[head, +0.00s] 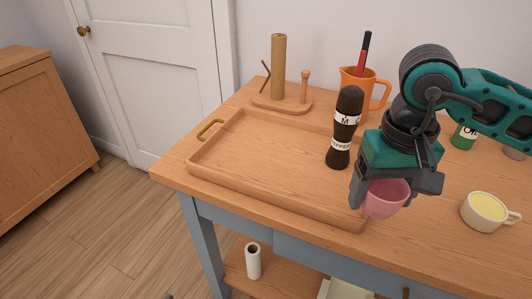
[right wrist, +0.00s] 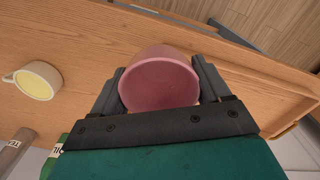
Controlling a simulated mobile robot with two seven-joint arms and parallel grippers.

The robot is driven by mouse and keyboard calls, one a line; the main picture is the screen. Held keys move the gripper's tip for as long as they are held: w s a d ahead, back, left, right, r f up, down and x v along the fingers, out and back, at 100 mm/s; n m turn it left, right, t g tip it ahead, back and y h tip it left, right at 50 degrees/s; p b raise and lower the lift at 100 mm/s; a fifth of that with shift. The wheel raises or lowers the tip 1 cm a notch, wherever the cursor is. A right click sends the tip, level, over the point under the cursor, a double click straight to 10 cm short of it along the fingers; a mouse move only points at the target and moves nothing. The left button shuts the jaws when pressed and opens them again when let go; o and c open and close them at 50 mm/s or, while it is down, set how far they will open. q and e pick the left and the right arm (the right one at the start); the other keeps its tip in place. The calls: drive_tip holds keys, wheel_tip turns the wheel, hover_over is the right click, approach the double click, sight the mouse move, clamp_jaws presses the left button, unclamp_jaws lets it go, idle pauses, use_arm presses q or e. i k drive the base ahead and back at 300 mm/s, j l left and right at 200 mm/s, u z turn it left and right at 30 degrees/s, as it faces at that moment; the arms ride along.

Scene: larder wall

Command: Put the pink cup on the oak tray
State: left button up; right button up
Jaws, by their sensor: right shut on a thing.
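The pink cup (head: 388,198) is held between the fingers of my right gripper (head: 392,190), which is shut on it. In the right wrist view the cup (right wrist: 158,82) sits between the two dark fingers, its open mouth facing the camera. The oak tray (head: 275,198) lies on the table, with a raised rim and a brass handle at its left end. In the head view the cup appears at the tray's right front corner; I cannot tell its exact height.
A dark pepper mill (head: 342,135) stands at the tray's right part, close to my right gripper. An orange jug (head: 377,88) and a wooden paper-roll stand (head: 279,75) are behind. A cream cup (head: 484,212) stands at right. The tray's left and middle are clear.

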sight(260, 141)
drive_tip(key=i+j, duration=0.15)
drive_tip(key=j, duration=0.2)
drive_tip(key=i+j+u, duration=0.1)
drive_tip(key=j, duration=0.2)
drive_tip(key=i+j, duration=0.15)
drive_tip(key=j, duration=0.15)
drive_tip(key=i+j, duration=0.15)
drive_tip(key=j, duration=0.2)
drive_tip(key=u, duration=0.05)
